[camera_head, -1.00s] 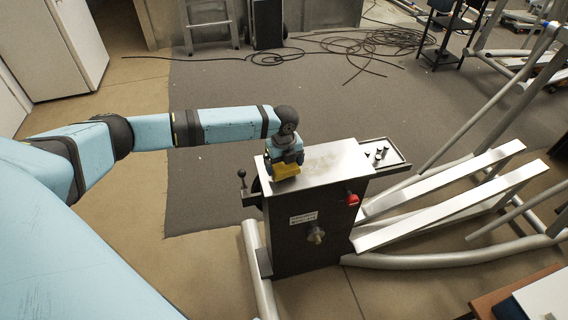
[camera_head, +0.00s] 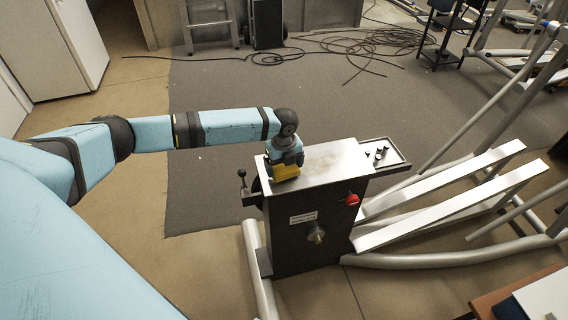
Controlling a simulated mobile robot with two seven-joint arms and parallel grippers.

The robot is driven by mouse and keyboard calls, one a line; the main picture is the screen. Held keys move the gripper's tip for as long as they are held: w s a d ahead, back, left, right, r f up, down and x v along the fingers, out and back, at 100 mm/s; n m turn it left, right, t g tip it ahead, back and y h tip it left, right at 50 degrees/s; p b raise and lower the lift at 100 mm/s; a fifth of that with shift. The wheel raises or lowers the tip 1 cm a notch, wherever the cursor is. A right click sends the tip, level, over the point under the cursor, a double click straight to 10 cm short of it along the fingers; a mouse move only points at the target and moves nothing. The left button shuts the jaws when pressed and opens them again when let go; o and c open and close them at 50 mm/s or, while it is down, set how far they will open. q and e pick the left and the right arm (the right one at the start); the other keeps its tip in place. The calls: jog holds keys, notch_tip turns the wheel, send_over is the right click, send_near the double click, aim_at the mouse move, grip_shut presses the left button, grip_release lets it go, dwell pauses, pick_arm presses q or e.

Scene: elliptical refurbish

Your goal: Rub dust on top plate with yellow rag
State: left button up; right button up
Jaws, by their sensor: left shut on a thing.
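My left gripper (camera_head: 285,163) points down at the left end of the top plate (camera_head: 345,165), shut on the yellow rag (camera_head: 286,172). The rag is at the plate's surface under the gripper, and the gripper hides part of it. The plate is a pale metal top on a dark upright box. A faint brownish patch of dust (camera_head: 322,160) shows on the plate just right of the rag. My right gripper is not in view.
A small tray with dark parts (camera_head: 378,152) adjoins the plate on the right. A black-knobbed lever (camera_head: 242,180) stands at the left and a red knob (camera_head: 352,199) is on the front. Metal rails (camera_head: 450,205) extend right. Cables (camera_head: 370,45) lie on the floor behind.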

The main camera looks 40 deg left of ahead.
pick_arm(q)
jog(key=shift+f, duration=0.55)
